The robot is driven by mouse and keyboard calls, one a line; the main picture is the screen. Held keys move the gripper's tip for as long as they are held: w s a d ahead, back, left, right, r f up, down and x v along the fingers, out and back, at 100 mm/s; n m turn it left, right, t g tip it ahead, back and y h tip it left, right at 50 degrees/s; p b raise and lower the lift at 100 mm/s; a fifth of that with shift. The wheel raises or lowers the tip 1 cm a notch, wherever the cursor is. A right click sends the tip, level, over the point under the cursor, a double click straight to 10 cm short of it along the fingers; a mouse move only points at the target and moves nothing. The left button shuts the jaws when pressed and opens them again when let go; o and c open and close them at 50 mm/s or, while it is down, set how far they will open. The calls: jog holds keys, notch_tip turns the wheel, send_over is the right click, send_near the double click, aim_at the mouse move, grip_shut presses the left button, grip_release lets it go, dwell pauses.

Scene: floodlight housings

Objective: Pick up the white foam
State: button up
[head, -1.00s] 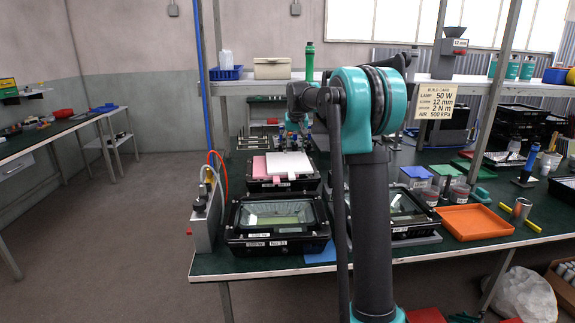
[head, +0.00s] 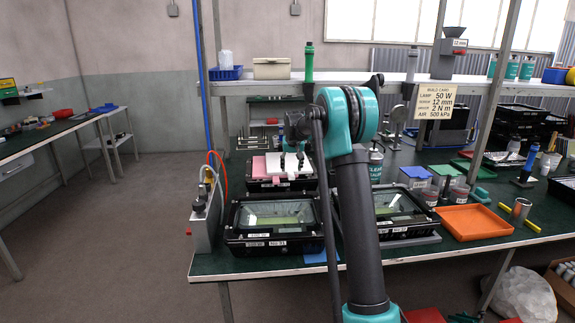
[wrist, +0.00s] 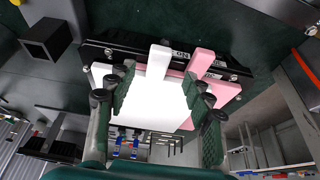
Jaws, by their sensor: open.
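The white foam (head: 307,165) is a flat white sheet with a tab. It lies on the black housing (head: 262,186) at the back of the bench, partly over a pink foam sheet (head: 258,166). In the wrist view the white foam (wrist: 155,97) lies between my two fingers, and the pink foam (wrist: 202,64) shows past its right side. My gripper (head: 292,164) is open and empty, pointing down over the white foam in the head view. In the wrist view my gripper (wrist: 160,88) spans the sheet. I cannot tell whether the fingers touch it.
Two glass-fronted housings, one at the left (head: 275,222) and one at the right (head: 402,212), stand nearer the front edge. An orange tray (head: 474,222) lies to the right. A shelf (head: 390,88) crosses above the bench behind my arm. A hose unit (head: 205,217) stands at the left edge.

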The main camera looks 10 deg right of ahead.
aim_at(291, 175)
jog(key=x, duration=0.5)
jog(key=shift+w+d, duration=0.1)
jog(key=shift+w, duration=0.15)
jog(key=shift+r, duration=0.1)
jog(key=shift+c, duration=0.4)
jog(key=c, duration=1.1)
jog(key=shift+r, duration=0.1)
